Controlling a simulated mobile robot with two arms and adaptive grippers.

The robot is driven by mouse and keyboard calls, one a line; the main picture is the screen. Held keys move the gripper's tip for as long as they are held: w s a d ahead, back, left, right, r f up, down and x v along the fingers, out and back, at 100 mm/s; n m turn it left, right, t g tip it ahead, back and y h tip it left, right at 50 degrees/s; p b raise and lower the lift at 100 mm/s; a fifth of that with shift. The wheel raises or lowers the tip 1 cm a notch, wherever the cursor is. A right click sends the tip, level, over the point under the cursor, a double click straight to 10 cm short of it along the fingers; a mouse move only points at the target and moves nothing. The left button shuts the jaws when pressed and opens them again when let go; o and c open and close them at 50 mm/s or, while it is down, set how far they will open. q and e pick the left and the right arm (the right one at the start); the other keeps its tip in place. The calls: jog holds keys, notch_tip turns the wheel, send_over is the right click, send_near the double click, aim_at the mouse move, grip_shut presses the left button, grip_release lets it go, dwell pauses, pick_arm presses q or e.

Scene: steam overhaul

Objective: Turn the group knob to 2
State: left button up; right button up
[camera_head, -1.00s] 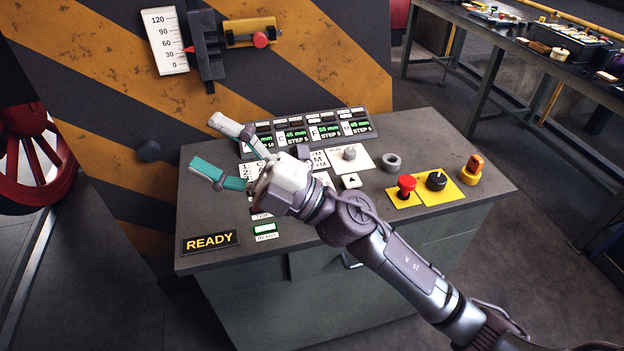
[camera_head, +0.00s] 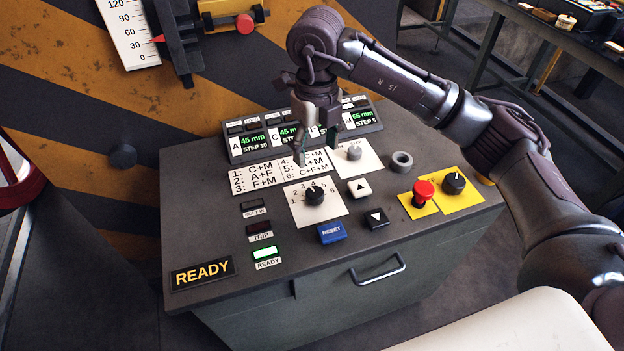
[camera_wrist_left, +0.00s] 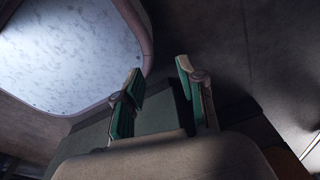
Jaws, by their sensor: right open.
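The group knob (camera_head: 315,195) is a black rotary knob on a white plate numbered 1 to 6, on the grey console's top in the head view. Its pointer appears to face up the plate, but the exact number is too small to tell. My right gripper (camera_head: 318,148) points down beyond the knob, near the white program list (camera_head: 256,177) and the display row. Its teal fingers are apart and empty, not touching the knob. My left gripper (camera_wrist_left: 160,92) shows only in the left wrist view, with its teal fingers apart and nothing visible between them.
A grey selector knob (camera_head: 354,151) is close right of my right gripper. Two arrow buttons (camera_head: 359,188), a blue RESET button (camera_head: 331,233), a red mushroom button (camera_head: 424,191) and a black switch (camera_head: 454,182) are on the console. The READY sign (camera_head: 203,273) is lit.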

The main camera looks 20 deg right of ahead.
aim_at(315, 192)
jog(key=f, duration=0.3)
jog(key=f+p, duration=0.1)
jog(key=f, duration=0.1)
jog(key=shift+s+f, duration=0.1)
jog(key=shift+s, duration=0.25)
jog(key=f, duration=0.3)
jog(key=f+p, duration=0.1)
jog(key=f, duration=0.2)
jog(key=shift+w, duration=0.2)
jog(key=shift+a+f, duration=0.1)
jog(key=shift+f, duration=0.25)
jog(key=shift+f+p, duration=0.3)
jog(key=shift+f, duration=0.05)
jog(key=shift+c, duration=0.5)
jog(key=c, duration=1)
pick_arm(q)
jog(key=s+r, duration=0.2)
jog(key=s, duration=0.1)
jog(key=shift+s+a+r+g, duration=0.1)
jog(key=shift+g, duration=0.2)
pick_arm(e)
jog(key=shift+c, duration=0.2)
